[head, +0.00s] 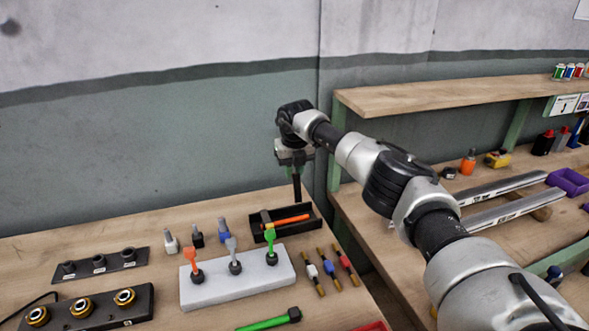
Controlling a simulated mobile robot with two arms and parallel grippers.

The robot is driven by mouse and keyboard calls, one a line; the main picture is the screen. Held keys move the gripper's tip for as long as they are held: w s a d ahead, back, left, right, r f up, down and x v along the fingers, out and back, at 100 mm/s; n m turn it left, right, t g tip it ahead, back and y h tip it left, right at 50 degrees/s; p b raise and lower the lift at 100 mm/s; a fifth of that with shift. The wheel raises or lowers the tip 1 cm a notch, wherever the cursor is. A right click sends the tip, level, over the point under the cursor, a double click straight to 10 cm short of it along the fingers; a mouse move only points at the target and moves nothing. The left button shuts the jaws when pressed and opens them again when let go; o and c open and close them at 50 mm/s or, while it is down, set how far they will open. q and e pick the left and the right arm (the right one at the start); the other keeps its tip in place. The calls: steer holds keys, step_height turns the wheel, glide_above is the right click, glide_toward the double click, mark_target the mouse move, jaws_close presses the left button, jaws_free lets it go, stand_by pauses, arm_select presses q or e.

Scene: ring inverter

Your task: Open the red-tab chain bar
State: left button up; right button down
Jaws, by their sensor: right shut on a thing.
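My right gripper (295,168) points down above the back right of the left bench. It is shut on a dark upright rod (297,188), whose lower end is close to the black tray (314,213); I cannot tell whether they touch. A short brass-ended rod with a red middle (345,264) lies on the bench, right of similar rods with a blue middle (329,268) and a white middle (313,271). I cannot tell which thing is the red-tab chain bar. My left gripper is out of view.
A white block (210,289) holds orange, grey and green upright pieces. An orange-handled tool (288,221) lies in the tray. Two long silver bars (500,188) lie on the right bench, partly behind my right arm. A wooden shelf (430,95) overhangs that bench.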

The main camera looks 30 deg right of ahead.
steer(key=shift+s+a+f, duration=0.1)
steer(key=shift+f, duration=0.35)
steer(key=c, duration=1.5)
jaws_free()
steer(key=o, duration=0.5)
steer(key=shift+w+f, duration=0.1)
steer(key=shift+w, duration=0.25)
step_height(320, 180, up, 11)
steer(key=s, duration=0.1)
steer(key=shift+s+b, duration=0.25)
steer(key=shift+b, duration=0.2)
steer(key=shift+a, duration=0.1)
